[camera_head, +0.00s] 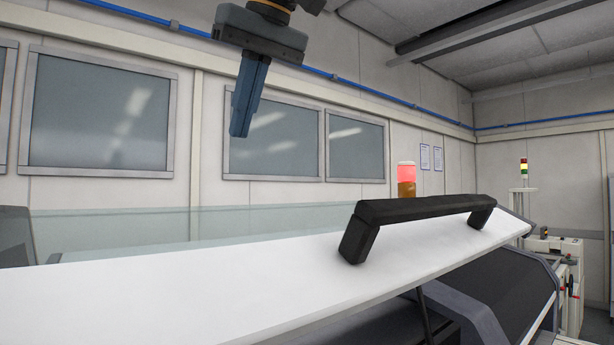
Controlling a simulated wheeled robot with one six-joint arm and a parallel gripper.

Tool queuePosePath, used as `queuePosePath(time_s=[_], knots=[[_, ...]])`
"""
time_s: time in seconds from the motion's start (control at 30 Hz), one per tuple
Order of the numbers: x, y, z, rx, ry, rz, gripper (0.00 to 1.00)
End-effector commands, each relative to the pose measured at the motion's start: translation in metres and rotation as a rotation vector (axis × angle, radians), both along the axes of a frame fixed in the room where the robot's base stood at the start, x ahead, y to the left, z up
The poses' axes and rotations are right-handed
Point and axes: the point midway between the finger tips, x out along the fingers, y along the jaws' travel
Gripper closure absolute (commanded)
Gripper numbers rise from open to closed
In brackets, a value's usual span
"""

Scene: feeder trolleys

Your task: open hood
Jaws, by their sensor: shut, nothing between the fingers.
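The hood (236,274) is a white sloped panel with a glass part behind it, and it crosses the lower half of the view. A black bar handle (415,208) is fixed on its right part. The hood's front edge stands above the dark machine body, with a dark thin strut (424,312) under it. My gripper (240,130) hangs at the top, left of the handle and higher in the picture, pointing down. Its blue fingers are shut and empty, apart from the handle and the hood.
A red and orange beacon (406,179) stands behind the hood. Another machine (560,262) with a signal light (523,168) is at the right. Windows (100,112) line the back wall. The space between my gripper and the handle looks clear.

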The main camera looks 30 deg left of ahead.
Motion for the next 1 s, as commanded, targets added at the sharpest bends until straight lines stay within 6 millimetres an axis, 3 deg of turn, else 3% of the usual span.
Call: queuePosePath(time_s=[0.47, 0.7, 1.0], knots=[[0.015, 0.038, -0.08, -0.004, 0.002, 0.001, 1.0], [0.008, 0.02, -0.095, 0.0, 0.001, 0.0, 1.0], [0.005, 0.011, -0.105, 0.001, 0.0, 0.0, 1.0]])
